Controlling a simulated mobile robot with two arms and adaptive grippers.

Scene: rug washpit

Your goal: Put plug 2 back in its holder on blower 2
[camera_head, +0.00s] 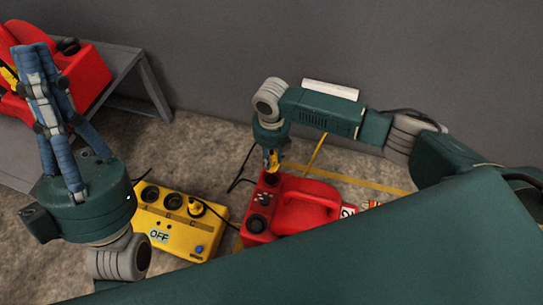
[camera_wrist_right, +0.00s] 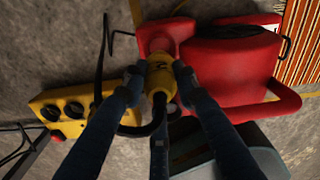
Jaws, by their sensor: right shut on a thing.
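Plug 2, a yellow plug marked 2 (camera_wrist_right: 160,72), is between the blue fingers of my right gripper (camera_wrist_right: 158,80), which is shut on it. In the head view my right gripper (camera_head: 273,155) points down with the plug, over the back left end of red blower 2 (camera_head: 305,206). That end also shows in the right wrist view (camera_wrist_right: 165,32), just beyond the plug. The gripper and plug hide part of it, and I cannot tell whether the plug touches the holder. My left gripper (camera_head: 38,75) is raised at the left; its finger opening is unclear.
A yellow socket box (camera_head: 180,225) labelled OFF stands left of the blower, with a yellow plug (camera_head: 194,207) in one socket. Black cables lie around it. Another red blower (camera_head: 88,82) sits on a grey bench (camera_head: 128,64). A grey wall stands behind.

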